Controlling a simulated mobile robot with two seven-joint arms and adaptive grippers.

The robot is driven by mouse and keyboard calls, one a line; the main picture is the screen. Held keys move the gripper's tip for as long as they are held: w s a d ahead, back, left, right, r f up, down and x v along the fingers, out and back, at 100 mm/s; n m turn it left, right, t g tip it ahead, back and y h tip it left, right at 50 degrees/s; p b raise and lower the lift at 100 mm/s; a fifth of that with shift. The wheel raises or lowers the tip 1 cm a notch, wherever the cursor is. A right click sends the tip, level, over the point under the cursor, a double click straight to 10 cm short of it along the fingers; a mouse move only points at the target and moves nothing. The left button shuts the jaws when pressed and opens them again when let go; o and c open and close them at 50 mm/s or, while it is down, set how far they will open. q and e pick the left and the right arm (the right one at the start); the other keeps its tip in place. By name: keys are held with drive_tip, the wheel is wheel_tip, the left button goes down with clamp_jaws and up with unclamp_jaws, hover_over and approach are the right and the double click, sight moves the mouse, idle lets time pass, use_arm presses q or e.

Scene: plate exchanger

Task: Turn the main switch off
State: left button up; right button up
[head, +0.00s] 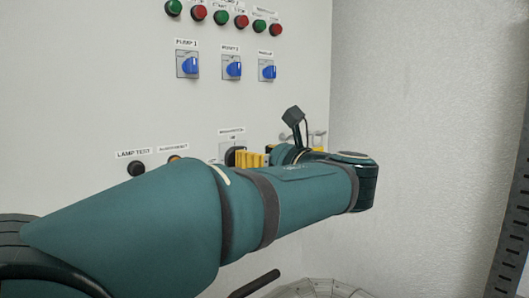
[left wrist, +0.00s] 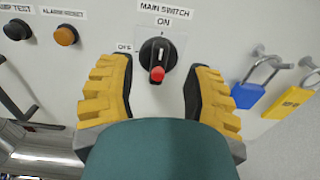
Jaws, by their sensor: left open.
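The main switch (left wrist: 158,54) is a round black knob with a red-tipped handle on a pale plate, labelled ON above and OFF to the left in the left wrist view. Its handle stands nearly upright, in line with ON, with the red end low. In the head view the switch (head: 231,155) is partly hidden by yellow fingers. My left gripper (left wrist: 160,80) is open, with one yellow finger on each side of the knob. A gap shows between the knob and each finger. It also shows in the head view (head: 252,159), close to the panel. My right gripper is out of view.
A blue padlock (left wrist: 247,98) and a yellow padlock (left wrist: 292,102) hang right of the switch, near the right finger. An orange button (left wrist: 66,35) and a black lamp test button (head: 136,168) sit to the left. Blue pump selectors (head: 188,65) are above.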

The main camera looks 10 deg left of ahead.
use_arm(q)
drive_tip(key=x, duration=0.5)
clamp_jaws()
